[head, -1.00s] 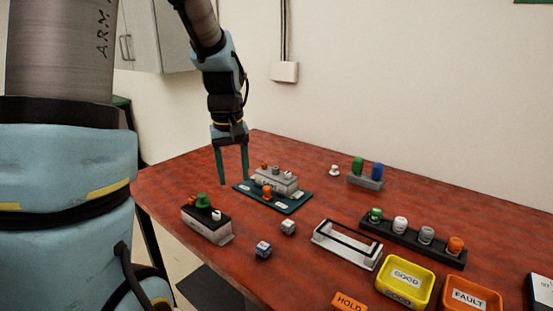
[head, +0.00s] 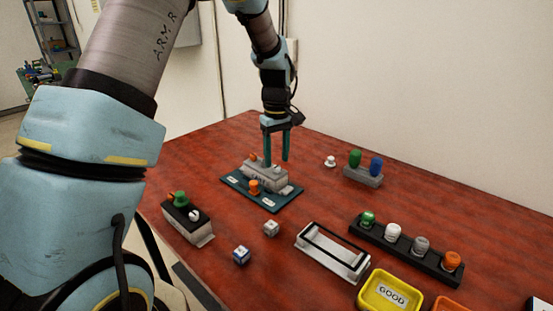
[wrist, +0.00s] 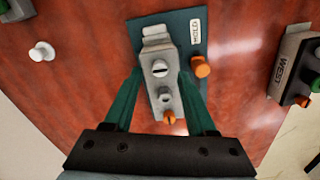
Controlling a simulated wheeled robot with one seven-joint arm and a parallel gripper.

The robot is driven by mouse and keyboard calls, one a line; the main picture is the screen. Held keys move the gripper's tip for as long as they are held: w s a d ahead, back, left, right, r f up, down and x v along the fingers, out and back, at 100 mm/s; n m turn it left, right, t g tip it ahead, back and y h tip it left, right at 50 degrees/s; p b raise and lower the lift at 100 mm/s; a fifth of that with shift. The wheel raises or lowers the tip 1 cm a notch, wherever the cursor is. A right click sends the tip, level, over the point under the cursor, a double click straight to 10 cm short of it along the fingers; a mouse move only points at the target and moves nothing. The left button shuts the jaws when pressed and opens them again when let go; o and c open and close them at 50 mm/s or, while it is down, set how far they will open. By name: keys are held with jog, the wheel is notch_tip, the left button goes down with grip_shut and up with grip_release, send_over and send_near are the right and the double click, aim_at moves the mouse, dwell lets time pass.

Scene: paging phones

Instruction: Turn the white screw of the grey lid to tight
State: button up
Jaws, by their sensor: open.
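The grey lid (head: 262,172) tops a pale block on a dark teal board on the red table. In the wrist view, the lid (wrist: 154,42) carries a white screw (wrist: 160,68) with a dark slot running roughly across the picture. A grey post and an orange screw (wrist: 169,118) stand in line with it. My gripper (head: 276,158) is open, pointing down over the lid. In the wrist view, its green fingers (wrist: 161,74) lie on either side of the lid, with the white screw between them. I cannot tell whether they touch anything.
An orange knob (wrist: 201,67) stands on the teal board (head: 270,207) beside the block. A black-topped block (head: 187,222) with green and white knobs stands at left. A small white knob (head: 330,161) and a green-and-blue holder (head: 362,176) are right of my gripper.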

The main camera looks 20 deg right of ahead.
aim_at(277, 173)
jog(key=shift+f, duration=1.3)
jog(key=shift+c, duration=0.4)
grip_shut()
